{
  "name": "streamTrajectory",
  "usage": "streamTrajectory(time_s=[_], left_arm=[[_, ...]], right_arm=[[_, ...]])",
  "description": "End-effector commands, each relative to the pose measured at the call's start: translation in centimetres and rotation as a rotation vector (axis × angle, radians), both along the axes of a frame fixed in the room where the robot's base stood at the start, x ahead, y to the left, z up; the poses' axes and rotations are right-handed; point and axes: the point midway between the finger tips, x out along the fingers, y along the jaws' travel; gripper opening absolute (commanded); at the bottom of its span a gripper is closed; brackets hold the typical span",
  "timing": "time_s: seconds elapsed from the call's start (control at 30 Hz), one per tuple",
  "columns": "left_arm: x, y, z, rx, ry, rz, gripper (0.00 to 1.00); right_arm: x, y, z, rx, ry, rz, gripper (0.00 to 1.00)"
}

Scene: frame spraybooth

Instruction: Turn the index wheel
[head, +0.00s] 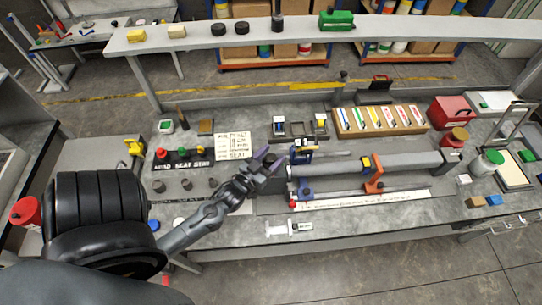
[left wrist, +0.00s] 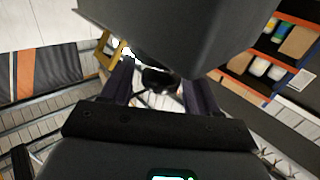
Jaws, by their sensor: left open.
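A grey cylindrical fixture (head: 335,169) lies across the bench on a blue support (head: 304,188) and an orange support (head: 374,174). I cannot single out the index wheel for certain; a dark part sits at the fixture's left end, behind my gripper. My left gripper (head: 268,158) is open, its purple-tipped fingers beside that left end. Whether they touch it, I cannot tell. In the left wrist view the two fingers (left wrist: 160,88) stand apart, with a small black rounded part between them farther off. A large dark grey body fills the top there. My right gripper is not in view.
A button panel (head: 182,158) and a written card (head: 234,146) are left of the fixture. A wooden rack of coloured strips (head: 380,121) stands behind it, a red box (head: 450,111) at right. A raised shelf (head: 300,28) spans the back.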

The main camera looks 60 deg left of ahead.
Motion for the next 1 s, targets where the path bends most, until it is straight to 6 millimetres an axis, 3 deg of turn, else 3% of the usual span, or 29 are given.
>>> streamTrajectory(time_s=[0.03, 0.37, 0.67, 1.0], left_arm=[[0.0, 0.0, 0.0, 0.0, 0.0, 0.0, 0.6], [0.0, 0.0, 0.0, 0.0, 0.0, 0.0, 0.12], [0.0, 0.0, 0.0, 0.002, 0.002, -0.041, 0.12], [0.0, 0.1, 0.1, 0.004, 0.006, -0.26, 0.12]], right_arm=[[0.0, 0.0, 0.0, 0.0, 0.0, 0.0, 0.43], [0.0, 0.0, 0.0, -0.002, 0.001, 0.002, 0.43], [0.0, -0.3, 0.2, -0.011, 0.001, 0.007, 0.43], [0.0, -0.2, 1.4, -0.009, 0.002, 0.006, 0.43]])
